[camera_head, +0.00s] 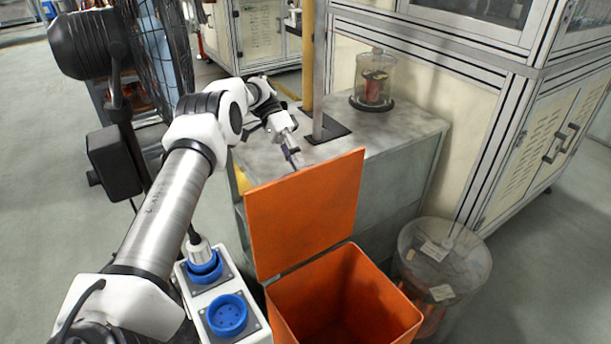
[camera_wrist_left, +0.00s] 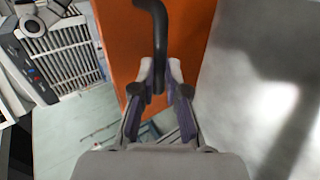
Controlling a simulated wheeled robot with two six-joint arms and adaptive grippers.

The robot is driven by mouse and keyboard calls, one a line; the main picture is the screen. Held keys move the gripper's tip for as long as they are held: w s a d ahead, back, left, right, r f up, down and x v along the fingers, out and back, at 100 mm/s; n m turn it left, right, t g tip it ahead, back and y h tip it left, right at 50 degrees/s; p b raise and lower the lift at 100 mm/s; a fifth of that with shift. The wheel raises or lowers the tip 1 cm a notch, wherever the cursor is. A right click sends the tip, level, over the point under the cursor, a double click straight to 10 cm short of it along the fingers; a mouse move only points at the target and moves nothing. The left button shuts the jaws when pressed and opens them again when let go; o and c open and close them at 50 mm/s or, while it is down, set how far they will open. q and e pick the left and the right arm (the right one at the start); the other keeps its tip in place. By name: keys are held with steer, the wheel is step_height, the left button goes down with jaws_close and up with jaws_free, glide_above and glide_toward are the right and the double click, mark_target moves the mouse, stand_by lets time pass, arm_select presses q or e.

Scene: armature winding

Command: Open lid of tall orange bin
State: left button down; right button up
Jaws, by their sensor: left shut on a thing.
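The tall orange bin (camera_head: 345,300) stands at the bottom middle of the head view, its mouth uncovered. Its orange lid (camera_head: 305,215) is swung up, standing nearly upright at the back left edge of the bin. My left gripper (camera_head: 292,158) is at the lid's top edge, on its far side. In the left wrist view, the gripper (camera_wrist_left: 160,95) is shut on a dark curved handle (camera_wrist_left: 159,35) in front of the orange lid (camera_wrist_left: 115,45). The handle is hidden in the head view. My right gripper is not in view.
A grey cabinet (camera_head: 400,150) stands behind the bin, with poles and a glass jar (camera_head: 373,85) on top. A clear round bin (camera_head: 445,262) is at the right. A white box with blue sockets (camera_head: 227,315) is close at the left. A fan (camera_head: 165,50) stands behind my arm.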

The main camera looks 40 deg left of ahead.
arm_select(q)
steer(key=f, duration=0.3)
steer(key=shift+s+a, duration=0.15)
steer(key=shift+a, duration=0.25)
steer(key=shift+d+r, duration=0.1)
steer(key=shift+r, duration=0.25)
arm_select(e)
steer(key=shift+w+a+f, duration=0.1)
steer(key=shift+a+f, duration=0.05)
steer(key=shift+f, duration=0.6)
arm_select(q)
steer(key=c, duration=1.5)
jaws_free()
steer(key=o, duration=0.3)
steer(key=shift+w+f, duration=0.2)
steer(key=shift+f, duration=0.1)
steer(key=shift+w+a+f, duration=0.1)
steer(key=shift+a+f, duration=0.05)
steer(key=shift+a, duration=0.15)
steer(key=shift+d+r, duration=0.1)
steer(key=shift+r, duration=0.15)
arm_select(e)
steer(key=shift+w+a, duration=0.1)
